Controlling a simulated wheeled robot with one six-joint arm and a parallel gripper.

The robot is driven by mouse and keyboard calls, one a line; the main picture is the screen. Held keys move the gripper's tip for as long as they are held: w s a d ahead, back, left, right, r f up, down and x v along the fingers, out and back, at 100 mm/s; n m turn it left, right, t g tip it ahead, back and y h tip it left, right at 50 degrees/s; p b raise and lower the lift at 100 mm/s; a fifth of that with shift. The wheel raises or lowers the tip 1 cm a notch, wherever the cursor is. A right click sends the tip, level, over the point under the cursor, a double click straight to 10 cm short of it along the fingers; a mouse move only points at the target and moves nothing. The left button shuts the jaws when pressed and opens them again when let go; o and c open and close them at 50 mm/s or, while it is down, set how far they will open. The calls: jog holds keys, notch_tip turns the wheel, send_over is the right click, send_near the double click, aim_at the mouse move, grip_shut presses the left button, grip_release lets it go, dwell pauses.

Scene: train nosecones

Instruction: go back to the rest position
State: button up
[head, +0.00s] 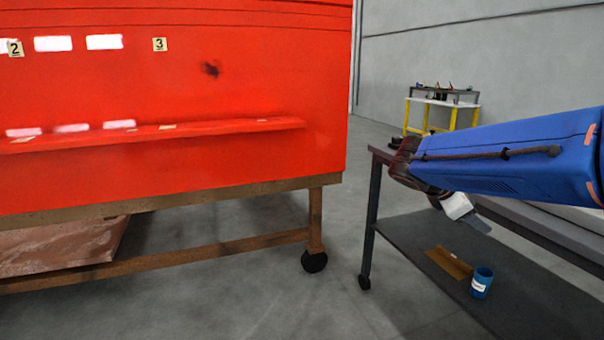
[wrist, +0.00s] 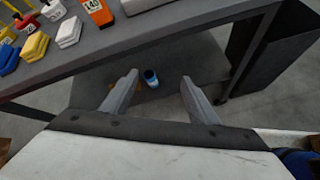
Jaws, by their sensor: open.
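My gripper (wrist: 158,98) is open and empty in the wrist view, its two grey fingers apart above the dark lower shelf of a grey table. In the head view, my blue arm reaches in from the right, and part of the gripper (head: 478,224) shows below it as a grey finger. A blue cup (wrist: 151,78) shows between the fingers in the wrist view, well below them. The cup also shows in the head view (head: 481,283), standing on the lower shelf (head: 522,300).
A large red panel (head: 240,95) with numbered tags stands on a wheeled wooden frame (head: 316,220) at the left. Brown sheet (head: 449,263) lies beside the cup. Several coloured blocks, one orange (wrist: 97,12), lie on the tabletop (wrist: 140,38). Open floor (head: 250,290) lies between frame and table.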

jog(key=s+a+f+m+y, duration=0.3)
jog(key=s+a+f+m, duration=0.1)
jog(key=s, duration=0.4)
jog(key=s+a+f+m+y, duration=0.3)
jog(key=s+a+f+m, duration=0.1)
jog(key=s+m, duration=0.3)
jog(key=s+a+f+m+t+y, duration=0.1)
jog(key=s+a+f+m+y, duration=0.3)
jog(key=s, duration=0.6)
notch_tip(320, 180, down, 2)
jog(key=shift+a+f+m, duration=0.2)
jog(key=shift+f+m, duration=0.05)
jog(key=shift+m, duration=0.55)
